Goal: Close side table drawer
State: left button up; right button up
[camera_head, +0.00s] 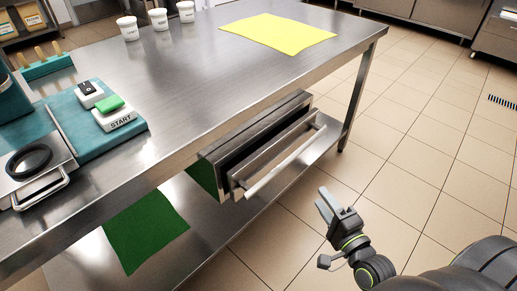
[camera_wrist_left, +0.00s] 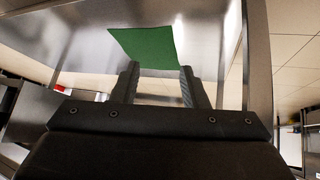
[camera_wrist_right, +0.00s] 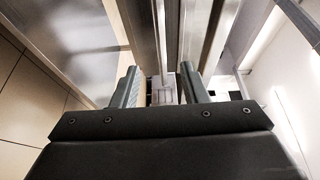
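The metal side table drawer (camera_head: 278,153) hangs under the steel table (camera_head: 205,75) and stands pulled out, with a dark gap behind its front. A long bar handle (camera_head: 285,163) runs across the drawer front. My right gripper (camera_head: 328,204) is to the right of and nearer than the handle, apart from it. In the right wrist view its fingers (camera_wrist_right: 157,76) are spread with nothing held, and long metal edges run ahead of them. My left gripper is outside the head view; in the left wrist view its fingers (camera_wrist_left: 159,72) are spread and empty.
A green sheet (camera_head: 146,230) lies on the table's lower shelf, and a yellow sheet (camera_head: 278,31) on top. White tubs (camera_head: 159,19), a START button box (camera_head: 114,114) and a scale (camera_head: 37,172) stand on the tabletop. The tiled floor (camera_head: 420,130) to the right is clear.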

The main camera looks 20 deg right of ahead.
aim_at(293, 159)
pick_arm(q)
jog(key=s+f+g+p, duration=0.4)
jog(key=s+f+g, duration=0.1)
jog(key=s+f, duration=0.1)
jog(key=shift+a+f+n, duration=0.2)
jog(key=shift+a+n, duration=0.1)
pick_arm(e)
jog(key=w, duration=1.7)
jog(key=shift+a+r, duration=0.1)
jog(key=shift+a, duration=0.15)
pick_arm(q)
jog(key=shift+s, duration=0.1)
pick_arm(e)
jog(key=shift+s, duration=0.1)
jog(key=shift+c, duration=0.4)
grip_shut()
